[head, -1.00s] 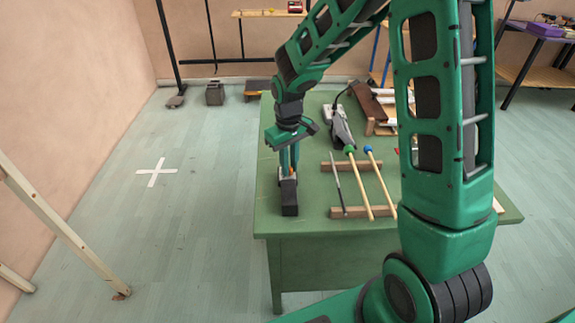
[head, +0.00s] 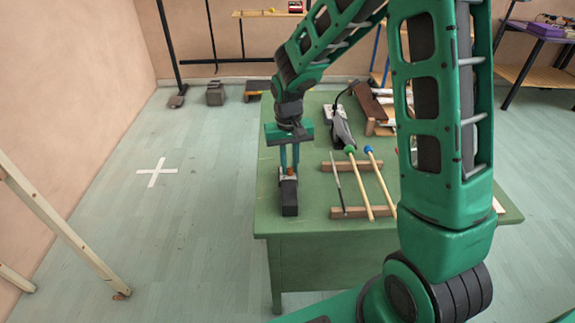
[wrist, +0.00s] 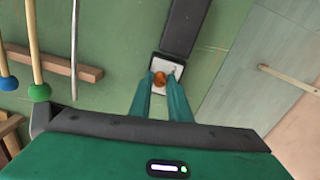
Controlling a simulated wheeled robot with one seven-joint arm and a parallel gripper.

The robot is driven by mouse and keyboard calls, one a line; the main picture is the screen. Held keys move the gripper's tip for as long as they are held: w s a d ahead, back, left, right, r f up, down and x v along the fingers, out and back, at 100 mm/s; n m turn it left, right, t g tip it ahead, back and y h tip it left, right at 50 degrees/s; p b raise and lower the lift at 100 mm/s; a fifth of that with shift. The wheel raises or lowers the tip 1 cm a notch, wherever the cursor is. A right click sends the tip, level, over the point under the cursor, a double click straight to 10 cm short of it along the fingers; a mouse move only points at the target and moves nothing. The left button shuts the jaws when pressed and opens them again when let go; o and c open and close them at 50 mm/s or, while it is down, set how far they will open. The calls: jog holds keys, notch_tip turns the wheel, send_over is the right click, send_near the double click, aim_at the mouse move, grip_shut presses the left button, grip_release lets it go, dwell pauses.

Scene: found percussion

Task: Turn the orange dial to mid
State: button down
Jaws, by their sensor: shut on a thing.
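The orange dial (wrist: 160,78) sits on a pale plate at one end of a dark box (wrist: 187,27) in the wrist view. In the head view the dark box (head: 289,198) lies near the left edge of the green table, and a bit of orange (head: 290,171) shows at the fingertips. My gripper (head: 288,172) points down over the dial. In the wrist view its two green fingers (wrist: 160,88) are closed around the dial, one on each side. The fingers partly hide the dial, and I cannot read its setting.
Mallets with a green head (head: 350,149) and a blue head (head: 368,149) and a thin rod (head: 338,180) lie across wooden bars to the right. A dark grey device (head: 341,127) lies behind them. The floor left of the table is clear around a white cross (head: 156,172).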

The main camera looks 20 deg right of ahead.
aim_at(289, 168)
jog(key=shift+w, duration=0.1)
jog(key=c, duration=1.6)
grip_release()
jog(key=shift+c, duration=0.2)
notch_tip(289, 168, up, 11)
jog(key=shift+a+f, duration=0.1)
jog(key=s+d+r+m, duration=0.1)
jog(key=s+d+r, duration=0.2)
jog(key=s+d, duration=0.45)
jog(key=s+d+m, duration=0.1)
jog(key=s+d, duration=0.2)
jog(key=s, duration=0.5)
jog(key=s+d+m, duration=0.1)
jog(key=s+d, duration=0.2)
jog(key=s, duration=0.5)
jog(key=s+d+r+m, duration=0.1)
jog(key=s+d, duration=0.2)
jog(key=s, duration=0.5)
jog(key=shift+d+m, duration=0.25)
jog(key=shift+m, duration=0.05)
